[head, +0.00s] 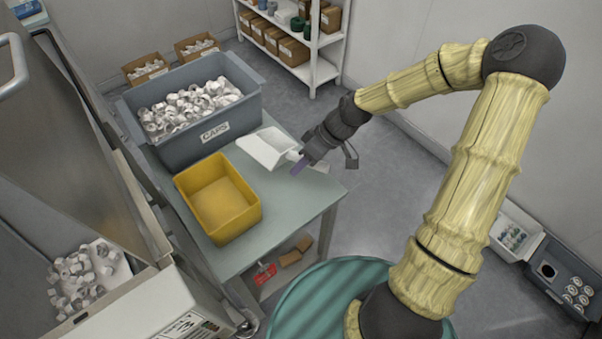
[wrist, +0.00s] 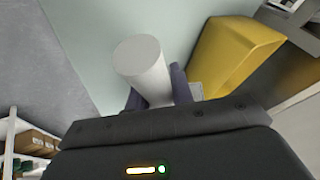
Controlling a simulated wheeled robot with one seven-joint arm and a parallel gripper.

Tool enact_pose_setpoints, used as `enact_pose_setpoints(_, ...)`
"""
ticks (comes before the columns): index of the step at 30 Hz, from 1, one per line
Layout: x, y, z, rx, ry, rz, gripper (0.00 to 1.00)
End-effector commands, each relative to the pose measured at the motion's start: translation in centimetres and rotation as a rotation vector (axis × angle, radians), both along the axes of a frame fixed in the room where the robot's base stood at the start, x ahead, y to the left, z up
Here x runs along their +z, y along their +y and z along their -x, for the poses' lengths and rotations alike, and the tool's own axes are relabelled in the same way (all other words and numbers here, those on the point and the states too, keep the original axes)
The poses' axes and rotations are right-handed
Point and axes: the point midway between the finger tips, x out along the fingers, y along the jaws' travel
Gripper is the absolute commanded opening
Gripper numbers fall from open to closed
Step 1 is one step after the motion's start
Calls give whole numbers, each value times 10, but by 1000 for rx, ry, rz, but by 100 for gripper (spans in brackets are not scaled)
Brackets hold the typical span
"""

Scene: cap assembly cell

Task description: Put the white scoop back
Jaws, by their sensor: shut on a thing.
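The white scoop (head: 267,147) is at the right part of the table, in front of the grey CAPS bin, with its open pan facing up. My gripper (head: 300,165) is at the scoop's handle end, near the table's right edge. In the wrist view the round white end of the handle (wrist: 142,58) stands between the two fingers of my gripper (wrist: 153,92), and they are shut on it. The scoop's pan is hidden in the wrist view. I cannot tell whether the scoop touches the table.
The grey CAPS bin (head: 190,148) full of white caps stands at the table's back. An empty yellow bin (head: 247,222) stands at the front left; it also shows in the wrist view (wrist: 232,48). The green table (head: 300,205) is bare at its front right. A shelf (head: 313,72) stands behind.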

Motion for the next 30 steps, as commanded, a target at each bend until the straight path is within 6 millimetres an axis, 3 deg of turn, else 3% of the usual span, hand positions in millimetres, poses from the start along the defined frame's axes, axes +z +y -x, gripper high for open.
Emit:
enact_pose_setpoints(9,-2,0,0,0,0,0,0)
enact_pose_setpoints(18,-37,0,1,0,1,-1,0)
enact_pose_setpoints(29,-41,2,1,3,1,0,0)
enact_pose_setpoints(30,-41,1,1,3,1,0,25)
